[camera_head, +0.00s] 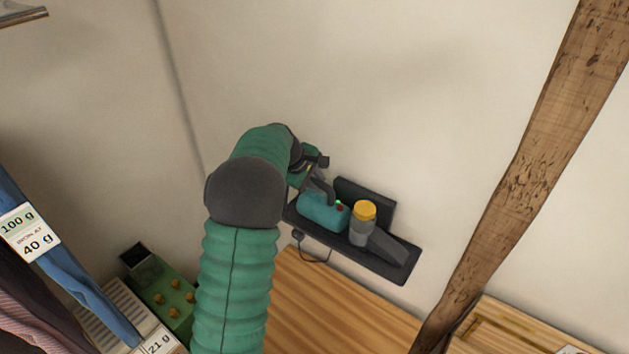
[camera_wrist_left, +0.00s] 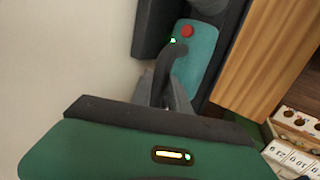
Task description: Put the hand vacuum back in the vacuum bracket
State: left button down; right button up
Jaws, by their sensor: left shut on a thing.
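The hand vacuum (camera_head: 318,213) has a teal body, a dark handle, a grey canister with a yellow cap and a dark nozzle pointing right. It lies along the black vacuum bracket (camera_head: 403,277) on the wall; I cannot tell whether it rests fully on it or sits slightly above. My left gripper (camera_head: 318,178) is shut on the vacuum's dark handle, at its left end. In the left wrist view the teal body (camera_wrist_left: 204,58) shows a red button and a green light, with the gripper (camera_wrist_left: 168,88) around the handle. My right gripper is not in view.
A wooden top (camera_head: 325,305) lies below the bracket, and a cable with a dark plug (camera_head: 298,235) hangs by it. A timber post (camera_head: 535,150) slants up at the right. Hanging clothes (camera_head: 60,270) and a green box (camera_head: 165,295) are at the lower left.

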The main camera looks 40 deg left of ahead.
pick_arm(q)
jog(key=shift+r, duration=0.1)
jog(key=c, duration=1.3)
grip_release()
jog(key=shift+a, duration=0.1)
jog(key=shift+o, duration=0.7)
jog(key=shift+s+a+f, duration=0.1)
jog(key=shift+a+f, duration=0.2)
jog(key=shift+a, duration=0.1)
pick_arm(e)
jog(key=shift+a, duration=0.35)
pick_arm(q)
jog(key=shift+s+r, duration=0.1)
jog(key=shift+r, duration=0.1)
jog(key=b+v, duration=0.4)
jog(key=v, duration=1.2)
jog(key=shift+a, duration=0.2)
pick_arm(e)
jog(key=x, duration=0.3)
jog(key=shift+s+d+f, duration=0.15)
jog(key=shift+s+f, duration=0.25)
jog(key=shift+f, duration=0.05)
pick_arm(q)
jog(key=shift+s+d+r, duration=0.1)
